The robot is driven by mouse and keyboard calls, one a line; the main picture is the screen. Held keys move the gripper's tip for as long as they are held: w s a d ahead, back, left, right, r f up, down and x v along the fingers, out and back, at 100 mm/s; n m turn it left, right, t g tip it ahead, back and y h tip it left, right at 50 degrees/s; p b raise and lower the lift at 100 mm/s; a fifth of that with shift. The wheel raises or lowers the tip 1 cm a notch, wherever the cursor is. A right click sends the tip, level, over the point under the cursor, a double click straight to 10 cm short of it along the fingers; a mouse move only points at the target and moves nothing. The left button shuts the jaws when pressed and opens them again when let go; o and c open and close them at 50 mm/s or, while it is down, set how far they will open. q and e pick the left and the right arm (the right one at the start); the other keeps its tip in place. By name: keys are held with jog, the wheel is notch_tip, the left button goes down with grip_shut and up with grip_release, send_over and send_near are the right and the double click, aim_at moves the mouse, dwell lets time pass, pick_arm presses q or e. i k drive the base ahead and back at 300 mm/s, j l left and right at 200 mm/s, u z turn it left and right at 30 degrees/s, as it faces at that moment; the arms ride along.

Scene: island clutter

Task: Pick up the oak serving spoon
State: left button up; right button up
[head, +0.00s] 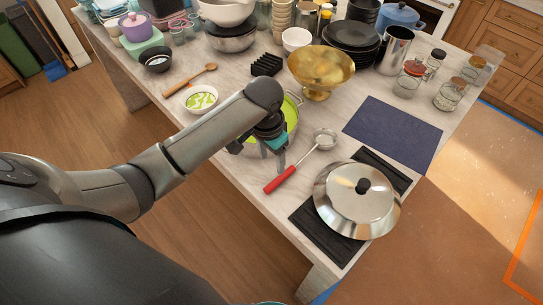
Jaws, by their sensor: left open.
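The oak serving spoon (190,81) lies on the island top at the upper left, bowl end toward the back right. It is fully visible and rests just behind a small white bowl with green contents. My left gripper (273,160) is over a lime green pot, pointing down, open. It is well to the right of and nearer than the spoon, apart from it. My right gripper does not show.
The white bowl (200,99) and a dark bowl (158,63) stand near the spoon. The green pot (291,116), brass bowl (321,68), red-handled strainer (291,171) and steel lid (356,205) crowd the middle and front. A navy mat (393,133) lies bare at right.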

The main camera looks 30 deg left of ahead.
aim_at(210, 66)
jog(key=u, duration=1.45)
